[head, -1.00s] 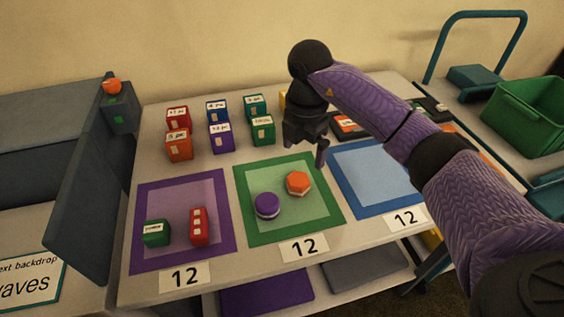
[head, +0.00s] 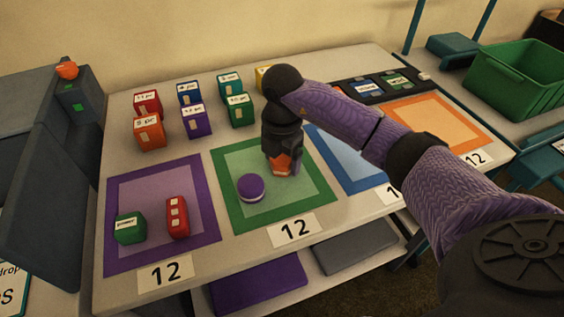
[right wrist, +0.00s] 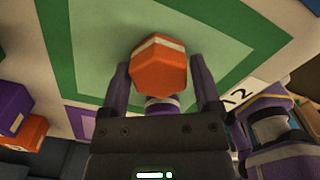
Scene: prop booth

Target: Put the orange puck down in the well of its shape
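The orange puck (head: 283,164), six-sided with a pale band, is at the green-framed mat (head: 226,213). My right gripper (head: 284,158) points down over it, one finger on each side. In the right wrist view the orange puck (right wrist: 158,74) fills the space between the fingertips (right wrist: 160,72). I cannot tell whether the fingers press on it or whether it has left the mat. A round purple puck (head: 251,187) lies on the same mat. No well of the puck's shape is visible. My left gripper is not in view.
A purple-framed mat (head: 118,265) at left holds a green block (head: 130,229) and a red block (head: 177,217). Blue-framed (head: 322,145) and orange-framed (head: 462,122) mats lie to the right. Several small boxes stand behind. A green crate (head: 515,75) is at far right.

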